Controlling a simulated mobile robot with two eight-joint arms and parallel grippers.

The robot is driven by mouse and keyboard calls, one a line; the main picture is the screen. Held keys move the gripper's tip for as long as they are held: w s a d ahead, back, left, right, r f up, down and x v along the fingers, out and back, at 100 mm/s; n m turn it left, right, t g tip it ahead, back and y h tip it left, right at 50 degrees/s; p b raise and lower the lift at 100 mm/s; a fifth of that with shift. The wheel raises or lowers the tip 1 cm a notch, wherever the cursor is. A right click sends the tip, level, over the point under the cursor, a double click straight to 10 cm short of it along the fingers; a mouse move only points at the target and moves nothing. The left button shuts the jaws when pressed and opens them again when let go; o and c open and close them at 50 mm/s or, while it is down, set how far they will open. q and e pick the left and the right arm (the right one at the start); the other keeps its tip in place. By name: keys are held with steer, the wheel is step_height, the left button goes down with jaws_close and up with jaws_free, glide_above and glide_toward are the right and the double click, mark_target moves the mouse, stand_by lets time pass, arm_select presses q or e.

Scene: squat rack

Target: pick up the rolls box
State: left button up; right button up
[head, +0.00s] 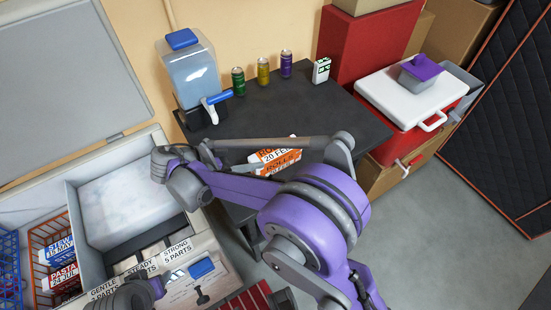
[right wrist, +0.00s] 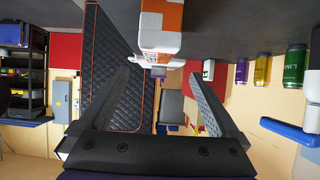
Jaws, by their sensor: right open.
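The rolls box (head: 284,158), orange and white with a printed date, sits on the dark table (head: 290,105). In the head view my right arm hides part of it. It also shows in the right wrist view (right wrist: 162,22), at the top of that inverted picture, ahead of the fingers. My right gripper (head: 212,155) is to the left of the box in the head view. Its two fingers are spread apart in the right wrist view (right wrist: 163,78), with nothing held between them. My left gripper (head: 176,275) shows only partly at the bottom left; its jaws are unclear.
A water dispenser (head: 190,75) and several items, including a green can (head: 238,81), stand along the table's back. A red cooler with a white lid (head: 405,93) is at the right. The table's middle is clear.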

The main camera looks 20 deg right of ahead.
mark_target(274, 151)
steer(key=x, duration=0.8)
steer(key=shift+d, duration=0.45)
steer(key=shift+s, duration=0.1)
steer(key=shift+c, duration=0.3)
jaws_close()
